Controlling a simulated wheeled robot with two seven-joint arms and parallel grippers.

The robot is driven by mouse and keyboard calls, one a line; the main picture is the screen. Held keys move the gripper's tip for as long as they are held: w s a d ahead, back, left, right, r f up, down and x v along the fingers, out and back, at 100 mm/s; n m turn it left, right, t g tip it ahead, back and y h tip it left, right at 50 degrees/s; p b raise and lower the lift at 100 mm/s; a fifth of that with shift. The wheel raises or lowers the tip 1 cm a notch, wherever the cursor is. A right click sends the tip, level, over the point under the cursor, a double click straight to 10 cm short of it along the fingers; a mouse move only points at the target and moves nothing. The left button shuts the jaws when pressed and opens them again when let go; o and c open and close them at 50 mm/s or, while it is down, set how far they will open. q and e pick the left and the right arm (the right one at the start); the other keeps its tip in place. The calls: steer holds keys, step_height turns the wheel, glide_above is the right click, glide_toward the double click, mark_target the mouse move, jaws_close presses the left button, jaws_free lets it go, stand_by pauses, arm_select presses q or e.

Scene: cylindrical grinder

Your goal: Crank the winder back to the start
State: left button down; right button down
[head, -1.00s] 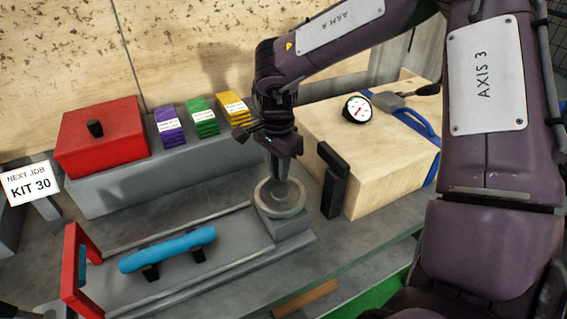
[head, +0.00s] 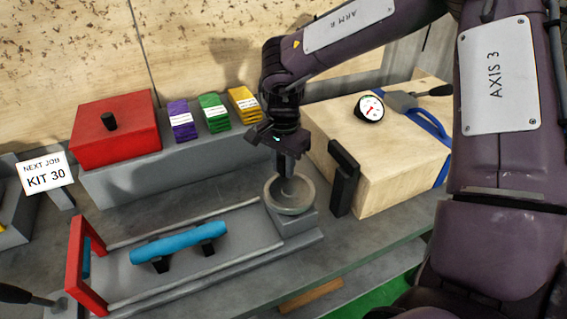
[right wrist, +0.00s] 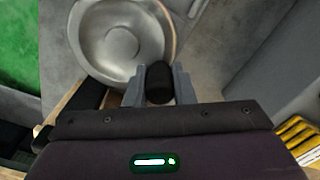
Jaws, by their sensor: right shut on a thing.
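The winder is a round grey handwheel (head: 290,207) on a grey block at the right end of the machine bed. Its small black knob (right wrist: 159,84) shows in the right wrist view, near the wheel's rim. My right gripper (head: 286,172) reaches down over the wheel from behind. In the right wrist view its two fingers (right wrist: 155,92) are shut on the black knob. In the head view the fingers hide the knob and part of the wheel. My left gripper is not in view.
A blue cylinder (head: 180,244) lies on two black supports on the bed, beside a red frame (head: 76,252). A wooden box (head: 400,165) with a black post (head: 342,180) stands close right of the wheel. Purple, green and yellow packs (head: 214,113) and a red box (head: 128,140) stand behind.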

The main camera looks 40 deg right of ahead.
steer(key=c, duration=1.2)
jaws_free()
steer(key=shift+c, duration=0.2)
steer(key=shift+r, duration=0.1)
step_height(320, 180, up, 8)
steer(key=shift+f, duration=0.2)
steer(key=shift+r, duration=0.1)
